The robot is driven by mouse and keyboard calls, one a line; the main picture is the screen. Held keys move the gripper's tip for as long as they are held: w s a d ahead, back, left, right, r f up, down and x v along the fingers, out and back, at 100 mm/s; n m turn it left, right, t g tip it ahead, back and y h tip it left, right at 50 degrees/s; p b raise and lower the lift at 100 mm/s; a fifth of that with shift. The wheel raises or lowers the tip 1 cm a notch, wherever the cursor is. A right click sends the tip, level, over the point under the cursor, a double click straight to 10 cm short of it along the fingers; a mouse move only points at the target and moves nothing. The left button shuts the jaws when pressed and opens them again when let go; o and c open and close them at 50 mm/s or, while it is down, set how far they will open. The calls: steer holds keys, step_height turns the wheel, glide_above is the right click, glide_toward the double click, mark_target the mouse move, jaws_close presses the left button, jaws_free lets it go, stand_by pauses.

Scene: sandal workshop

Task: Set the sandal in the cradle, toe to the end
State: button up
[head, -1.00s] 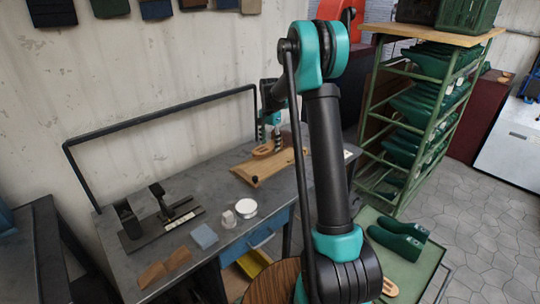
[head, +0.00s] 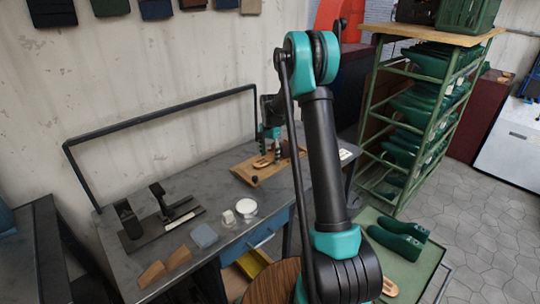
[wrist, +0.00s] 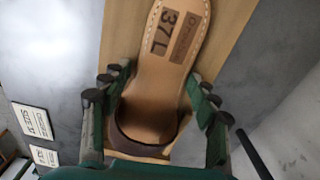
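A tan leather sandal (wrist: 150,90) with a dark brown strap (wrist: 145,148) and a "37 L" label fills the middle of the wrist view. Its strap end is near my palm; its other end runs off the top edge. My gripper (wrist: 161,80) has a finger along each side, apparently touching the edges. In the head view, my gripper (head: 270,146) is over the sandal (head: 263,161), which is low over or on a wooden board (head: 272,176) on the bench. A black stand (head: 150,232) is at the front left. I cannot tell for certain which is the cradle.
On the grey bench (head: 110,262) are a round white tin (head: 246,207), a blue-grey block (head: 204,236) and wooden wedges (head: 152,274). A black rail (head: 160,118) runs along the back. A green rack (head: 372,135) and green shoe lasts (head: 398,242) are at the right.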

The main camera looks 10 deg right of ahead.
mark_target(270, 158)
steer(key=shift+o, duration=1.3)
step_height(270, 158, up, 12)
steer(key=f, duration=0.1)
steer(key=s+d+r+n+t, duration=0.1)
steer(key=s+n, duration=0.2)
steer(key=s, duration=0.7)
steer(key=s+d+n+t, duration=0.1)
steer(key=s+d+n, duration=0.1)
steer(key=s, duration=0.8)
steer(key=s+f+n+t, duration=0.1)
steer(key=s+f+n, duration=0.1)
steer(key=s, duration=0.7)
steer(key=s+d+f+n+t, duration=0.1)
steer(key=s+f+n, duration=0.2)
steer(key=s, duration=0.7)
step_height(270, 158, down, 2)
steer(key=shift+f, duration=0.2)
